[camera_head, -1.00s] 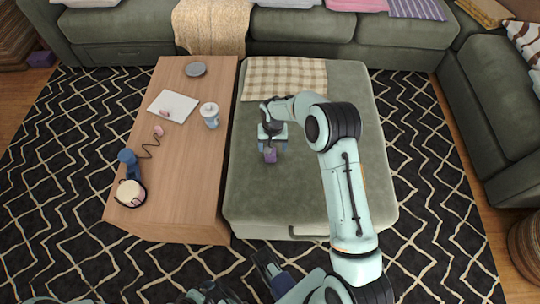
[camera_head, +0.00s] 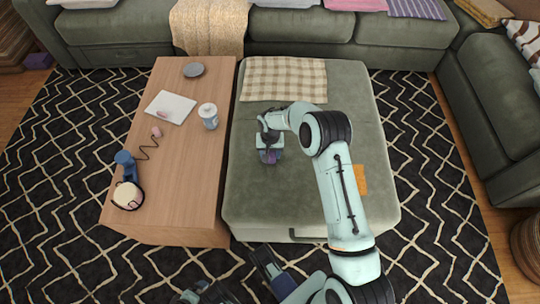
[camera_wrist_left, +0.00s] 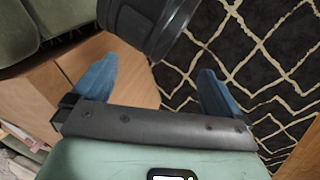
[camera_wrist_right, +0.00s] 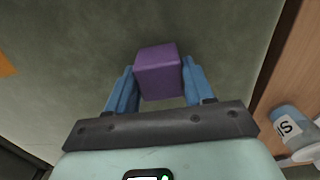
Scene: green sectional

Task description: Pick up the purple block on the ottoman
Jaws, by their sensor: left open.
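The purple block (camera_head: 269,157) is on the green ottoman (camera_head: 300,205), left of its middle. My right gripper (camera_head: 269,155) reaches down over it and partly hides it in the head view. In the right wrist view the purple block (camera_wrist_right: 159,72) sits between the two blue fingers (camera_wrist_right: 160,80), which press against its left and right sides. I cannot tell whether the block is lifted off the ottoman. My left gripper (camera_wrist_left: 155,85) is open and empty in its wrist view, with wooden furniture and patterned rug beyond; it is far from the block.
A wooden table (camera_head: 180,190) adjoins the ottoman on the left, with a white canister (camera_head: 208,115), a blue lamp (camera_head: 127,178) and white paper (camera_head: 171,107). A checkered cloth (camera_head: 285,80) covers the ottoman's back. A flat orange item (camera_head: 360,179) lies right of my arm.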

